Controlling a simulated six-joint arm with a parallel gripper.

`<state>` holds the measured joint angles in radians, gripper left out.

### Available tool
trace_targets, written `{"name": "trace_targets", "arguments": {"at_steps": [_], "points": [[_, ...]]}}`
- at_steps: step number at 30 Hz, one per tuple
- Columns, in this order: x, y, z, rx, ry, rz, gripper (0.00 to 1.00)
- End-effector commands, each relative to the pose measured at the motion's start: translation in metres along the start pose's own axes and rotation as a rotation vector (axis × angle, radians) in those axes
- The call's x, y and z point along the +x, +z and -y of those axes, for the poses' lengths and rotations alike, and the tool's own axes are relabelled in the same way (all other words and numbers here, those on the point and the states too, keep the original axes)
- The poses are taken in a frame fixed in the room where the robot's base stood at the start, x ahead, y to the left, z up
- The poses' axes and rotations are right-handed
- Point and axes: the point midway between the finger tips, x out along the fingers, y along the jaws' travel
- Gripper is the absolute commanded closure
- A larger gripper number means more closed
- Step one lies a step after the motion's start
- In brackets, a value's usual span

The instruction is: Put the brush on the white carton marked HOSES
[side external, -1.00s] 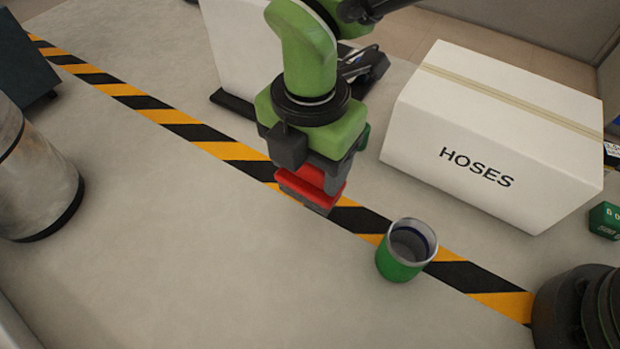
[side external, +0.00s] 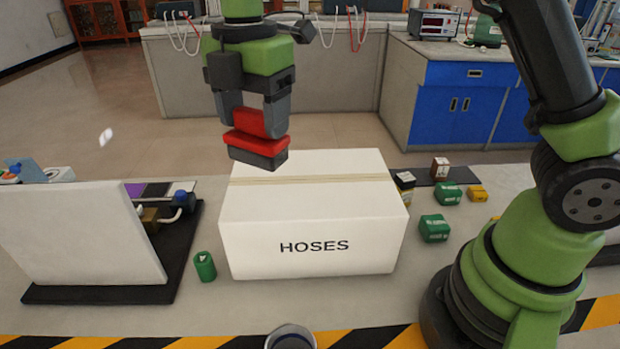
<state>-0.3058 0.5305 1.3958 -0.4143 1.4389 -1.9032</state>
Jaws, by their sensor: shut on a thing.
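The white carton marked HOSES (side external: 310,225) stands closed on the table in the middle of the view, with tan tape along its top. My gripper (side external: 257,118) is shut on the brush (side external: 256,144), a red block with a dark grey underside. The brush is held roughly level, with its dark side down. In the picture it overlaps the left back part of the carton's top. A gap between brush and carton cannot be judged clearly. The fingers partly hide the brush's upper part.
A white panel (side external: 80,235) on a dark base stands left of the carton. A small green can (side external: 205,266) is by the carton's left front corner. A cup (side external: 290,338) is at the front edge. Green boxes (side external: 434,228) and other small boxes lie to the right.

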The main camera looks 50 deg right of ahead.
Motion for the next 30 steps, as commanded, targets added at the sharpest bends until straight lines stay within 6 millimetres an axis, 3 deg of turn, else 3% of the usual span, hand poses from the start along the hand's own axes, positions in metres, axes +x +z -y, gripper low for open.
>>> {"name": "trace_targets", "arguments": {"at_steps": [1,3,9,18,30], "points": [[-0.010,0.022,0.008,0.061,0.004,-0.001,0.60],[-0.019,0.043,0.018,0.120,0.004,-0.001,0.60],[-0.030,0.074,0.038,0.216,-0.001,-0.001,0.60],[0.019,0.077,0.042,0.227,-0.007,-0.001,0.60],[0.066,0.076,0.041,0.226,-0.004,-0.002,0.60]]}}
